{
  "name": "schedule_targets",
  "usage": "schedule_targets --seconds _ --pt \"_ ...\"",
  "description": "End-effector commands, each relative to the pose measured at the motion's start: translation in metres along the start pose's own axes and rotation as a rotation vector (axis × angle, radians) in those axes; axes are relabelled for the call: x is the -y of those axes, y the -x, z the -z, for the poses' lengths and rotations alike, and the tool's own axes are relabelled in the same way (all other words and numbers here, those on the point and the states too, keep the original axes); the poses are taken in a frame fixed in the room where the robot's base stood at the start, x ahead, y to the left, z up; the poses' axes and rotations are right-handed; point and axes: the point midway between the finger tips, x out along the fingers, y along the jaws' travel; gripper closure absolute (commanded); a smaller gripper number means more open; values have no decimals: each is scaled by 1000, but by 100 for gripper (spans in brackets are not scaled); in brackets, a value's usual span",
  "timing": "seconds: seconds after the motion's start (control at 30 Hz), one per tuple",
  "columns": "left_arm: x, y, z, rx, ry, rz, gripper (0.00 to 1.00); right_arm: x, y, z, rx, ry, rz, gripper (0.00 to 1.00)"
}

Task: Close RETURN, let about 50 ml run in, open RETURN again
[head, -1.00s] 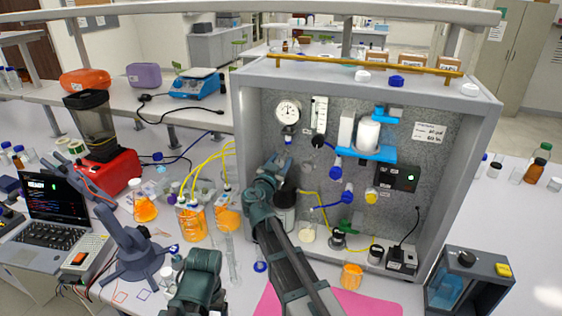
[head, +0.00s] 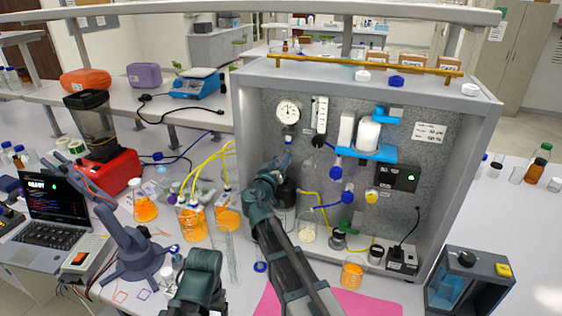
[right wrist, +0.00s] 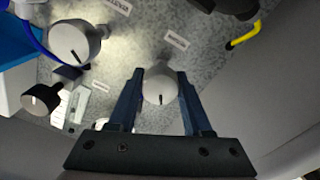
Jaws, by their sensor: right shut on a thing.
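My right gripper (head: 285,163) reaches into the grey rig cabinet (head: 484,130), below the round gauge (head: 288,112). In the right wrist view its two blue fingers (right wrist: 160,95) are shut on a pale round knob (right wrist: 160,88) with a dark pointer line. The pointer runs roughly along the fingers. A label (right wrist: 177,40) sits near the knob, but I cannot read it, so I cannot tell for sure that this is RETURN. Orange liquid stands in a beaker (head: 192,226) and a neighbouring vessel (head: 227,218) with yellow tubes.
Another pale knob (right wrist: 75,42) and a dark-bodied knob (right wrist: 42,98) are beside the gripper. An orange-filled beaker (head: 353,274) stands at the cabinet's front by the pink mat (head: 375,306).

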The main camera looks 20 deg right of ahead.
Motion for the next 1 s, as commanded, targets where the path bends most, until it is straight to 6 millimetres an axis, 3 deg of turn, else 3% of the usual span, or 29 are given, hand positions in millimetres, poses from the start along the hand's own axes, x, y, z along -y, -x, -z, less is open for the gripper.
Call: schedule_targets --seconds 1.0 --pt "0 -2 0 0 0 0 20 2 1 -2 1 965 1 100"
